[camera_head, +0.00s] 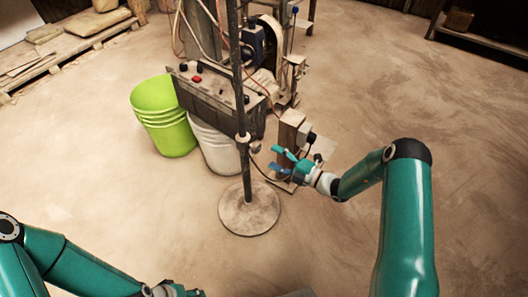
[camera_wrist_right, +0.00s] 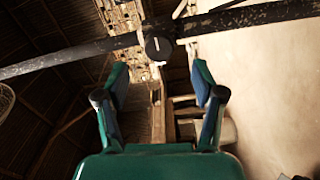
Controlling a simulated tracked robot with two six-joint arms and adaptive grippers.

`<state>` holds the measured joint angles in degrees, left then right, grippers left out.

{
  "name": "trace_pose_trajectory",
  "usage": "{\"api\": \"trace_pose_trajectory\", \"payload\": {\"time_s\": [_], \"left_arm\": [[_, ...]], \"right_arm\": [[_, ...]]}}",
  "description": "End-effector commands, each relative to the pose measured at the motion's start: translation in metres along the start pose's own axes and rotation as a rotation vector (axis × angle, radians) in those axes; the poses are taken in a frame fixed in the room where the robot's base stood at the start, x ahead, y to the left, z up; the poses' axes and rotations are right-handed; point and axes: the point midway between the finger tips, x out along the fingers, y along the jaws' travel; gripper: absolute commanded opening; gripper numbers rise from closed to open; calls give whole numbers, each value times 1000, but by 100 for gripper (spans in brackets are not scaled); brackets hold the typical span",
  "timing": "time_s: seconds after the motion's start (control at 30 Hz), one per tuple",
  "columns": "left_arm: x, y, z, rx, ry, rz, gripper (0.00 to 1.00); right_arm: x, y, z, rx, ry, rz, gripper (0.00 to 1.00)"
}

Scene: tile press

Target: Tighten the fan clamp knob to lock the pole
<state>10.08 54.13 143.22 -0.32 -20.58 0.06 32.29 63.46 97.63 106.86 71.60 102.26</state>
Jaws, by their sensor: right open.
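A dark upright pole (camera_head: 238,90) stands on a round base plate (camera_head: 249,209) in the head view. A small clamp knob (camera_head: 255,147) sticks out from its right side, below a collar on the pole. In the right wrist view the pole (camera_wrist_right: 70,58) runs slantwise across the top, and the round dark knob (camera_wrist_right: 158,46) faces the camera. My right gripper (camera_head: 279,160) is open and empty, to the right of the knob and apart from it. In the wrist view the knob lies beyond and between the fingertips (camera_wrist_right: 159,76). My left gripper (camera_head: 174,290) is partly cut off at the bottom edge.
A green bucket (camera_head: 163,118) and a white bucket (camera_head: 215,148) stand left of the pole. Behind it is a machine with a control box (camera_head: 200,95). A wooden post (camera_head: 288,132) stands close behind my right gripper. The floor in front is clear.

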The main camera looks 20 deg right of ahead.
Motion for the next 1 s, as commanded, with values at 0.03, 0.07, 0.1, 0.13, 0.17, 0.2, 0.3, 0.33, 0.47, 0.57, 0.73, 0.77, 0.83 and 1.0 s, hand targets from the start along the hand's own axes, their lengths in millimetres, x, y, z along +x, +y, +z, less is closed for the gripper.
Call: {"api": "trace_pose_trajectory", "payload": {"time_s": [0.03,0.07,0.1,0.13,0.17,0.2,0.3,0.33,0.47,0.57,0.73,0.77,0.83,1.0], "left_arm": [[0,0,0,0,0,0,40],[0,0,0,0,0,0,40],[0,0,0,0,0,0,40],[0,0,0,0,0,0,40],[0,0,0,0,0,0,40],[0,0,0,0,0,0,40],[0,0,0,0,0,0,40],[0,0,0,0,0,0,40],[0,0,0,0,0,0,40],[0,0,0,0,0,0,40],[1,0,0,0,0,0,40],[1,0,0,0,0,0,40],[1,0,0,0,0,0,40],[0,0,0,0,0,0,40]], "right_arm": [[-11,0,1,1,-3,-1,68],[-16,0,1,1,-3,0,68],[-23,0,1,1,-4,1,68],[-27,0,1,1,-3,0,68],[-30,0,1,1,-3,0,68],[-35,0,2,1,-3,0,68],[-42,-1,1,1,-1,0,68],[-44,-1,0,1,-1,0,68],[-46,0,0,1,-1,0,68],[-45,0,0,0,0,0,68],[-45,0,0,0,0,0,68],[-45,0,0,0,0,0,68],[-45,0,0,0,0,0,68],[-31,5,-10,-10,33,5,68]]}}
